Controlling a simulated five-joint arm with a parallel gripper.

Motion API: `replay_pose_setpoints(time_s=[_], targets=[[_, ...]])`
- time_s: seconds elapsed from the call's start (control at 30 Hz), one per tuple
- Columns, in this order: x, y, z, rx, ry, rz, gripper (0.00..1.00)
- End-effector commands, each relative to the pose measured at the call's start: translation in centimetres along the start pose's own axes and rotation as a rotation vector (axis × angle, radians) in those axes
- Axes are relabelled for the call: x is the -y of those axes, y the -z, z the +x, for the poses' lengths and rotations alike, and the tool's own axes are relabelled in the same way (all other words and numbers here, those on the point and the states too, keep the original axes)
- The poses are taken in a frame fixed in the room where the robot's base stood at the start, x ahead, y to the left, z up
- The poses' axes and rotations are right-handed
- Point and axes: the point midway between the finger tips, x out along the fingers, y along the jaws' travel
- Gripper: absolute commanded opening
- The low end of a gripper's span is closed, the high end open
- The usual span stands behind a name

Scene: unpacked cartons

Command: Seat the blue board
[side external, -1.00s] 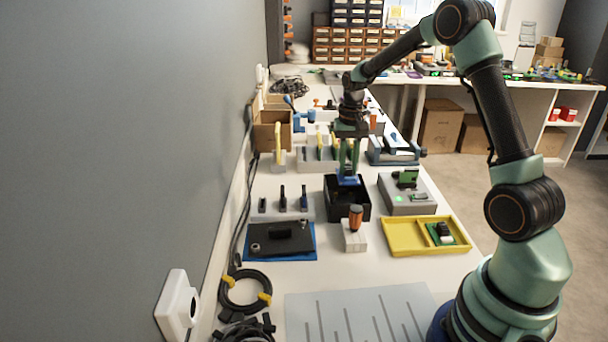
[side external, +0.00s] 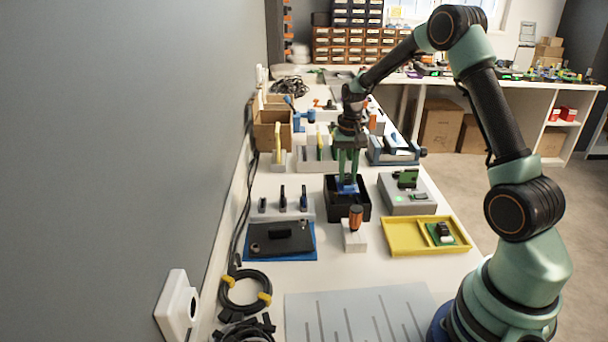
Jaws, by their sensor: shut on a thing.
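The blue board (side external: 347,188) is small in the side view and shows between my gripper's fingertips, at the mouth of a black open box (side external: 345,211). My gripper (side external: 347,178) points straight down with its green fingers shut on the board. The board's lower part and the inside of the box are hidden by the box's front wall and the fingers. I cannot tell whether the board touches the bottom of the box.
An orange-handled tool (side external: 355,217) stands in a white block just in front of the box. A grey unit (side external: 407,207) with a green board is to the right. A yellow tray (side external: 400,244) and a black plate on a blue mat (side external: 310,250) lie nearer.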

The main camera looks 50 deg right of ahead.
Motion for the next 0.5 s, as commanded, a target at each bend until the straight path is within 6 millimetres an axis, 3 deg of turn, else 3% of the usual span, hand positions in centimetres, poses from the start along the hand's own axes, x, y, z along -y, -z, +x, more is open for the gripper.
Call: replay_pose_setpoints(time_s=[0.5], targets=[[0.0, 0.0, 1.4, 0.0, 0.0, 0.0, 0.0]])
